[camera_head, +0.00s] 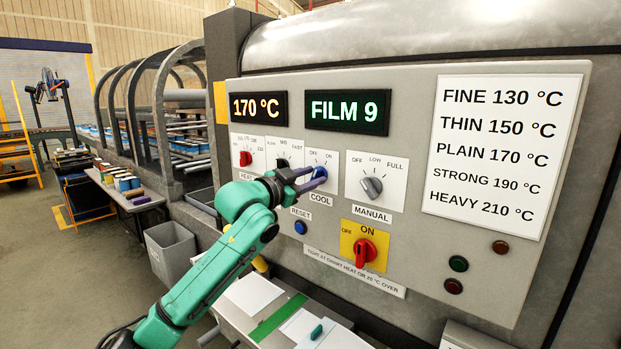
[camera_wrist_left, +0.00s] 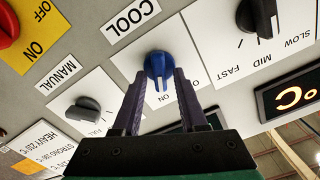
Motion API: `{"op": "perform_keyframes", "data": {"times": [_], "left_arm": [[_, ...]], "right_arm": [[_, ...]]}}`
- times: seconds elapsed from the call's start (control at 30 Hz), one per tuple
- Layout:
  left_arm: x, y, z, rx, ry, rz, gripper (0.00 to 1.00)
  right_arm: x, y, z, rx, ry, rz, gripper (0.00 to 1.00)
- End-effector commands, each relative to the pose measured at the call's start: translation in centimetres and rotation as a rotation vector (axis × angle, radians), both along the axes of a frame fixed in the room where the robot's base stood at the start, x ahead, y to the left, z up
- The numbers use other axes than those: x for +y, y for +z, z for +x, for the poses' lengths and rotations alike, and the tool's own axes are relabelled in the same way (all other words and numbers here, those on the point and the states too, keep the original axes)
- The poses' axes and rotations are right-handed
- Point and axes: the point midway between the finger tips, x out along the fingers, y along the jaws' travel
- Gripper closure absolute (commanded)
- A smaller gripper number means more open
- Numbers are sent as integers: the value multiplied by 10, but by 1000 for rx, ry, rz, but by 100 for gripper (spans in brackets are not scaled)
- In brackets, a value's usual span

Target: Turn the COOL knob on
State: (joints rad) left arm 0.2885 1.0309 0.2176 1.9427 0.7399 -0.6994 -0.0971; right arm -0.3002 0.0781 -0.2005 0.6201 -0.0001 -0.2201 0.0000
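The COOL knob (camera_wrist_left: 157,65) is blue, on a white plate marked OFF and ON. In the wrist view, which shows the panel upside down, its grip bar points down toward the ON letters. In the head view the knob (camera_head: 320,172) is partly covered by my fingers. My left gripper (camera_head: 308,178) is at this knob. In the wrist view its two dark purple fingers (camera_wrist_left: 159,76) stand on either side of the knob, with gaps showing between them and the grip bar. My right gripper is not in view.
The HEAT knob (camera_head: 246,158) is red, left of COOL. A dark speed knob (camera_head: 283,163) sits close beside my gripper. The grey MANUAL knob (camera_head: 372,187) is to the right. Below are a blue RESET button (camera_head: 300,227) and a red switch (camera_head: 365,252) on yellow.

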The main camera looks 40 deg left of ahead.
Motion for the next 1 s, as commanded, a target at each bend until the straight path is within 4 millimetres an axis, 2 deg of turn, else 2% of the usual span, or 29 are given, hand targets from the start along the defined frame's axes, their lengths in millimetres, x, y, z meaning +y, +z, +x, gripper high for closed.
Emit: {"op": "perform_keyframes", "data": {"times": [0.3, 0.47, 0.57, 0.67, 0.8, 0.9, 1.0], "left_arm": [[0, 0, 0, 0, 0, -2, 50], [0, -4, -10, 0, 0, -2, 50], [0, -8, -26, 1, 0, 0, 50], [-1, -9, -51, -2, -1, -3, 50], [-3, -10, -93, -2, 0, -1, 50], [-3, -7, -119, -3, 0, -1, 50], [-3, -3, -137, -3, 1, -2, 50]], "right_arm": [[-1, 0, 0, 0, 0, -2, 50], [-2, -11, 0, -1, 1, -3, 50], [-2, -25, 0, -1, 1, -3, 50], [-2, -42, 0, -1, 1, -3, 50], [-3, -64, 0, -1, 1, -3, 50], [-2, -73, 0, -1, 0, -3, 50], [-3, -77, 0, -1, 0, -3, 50]]}}
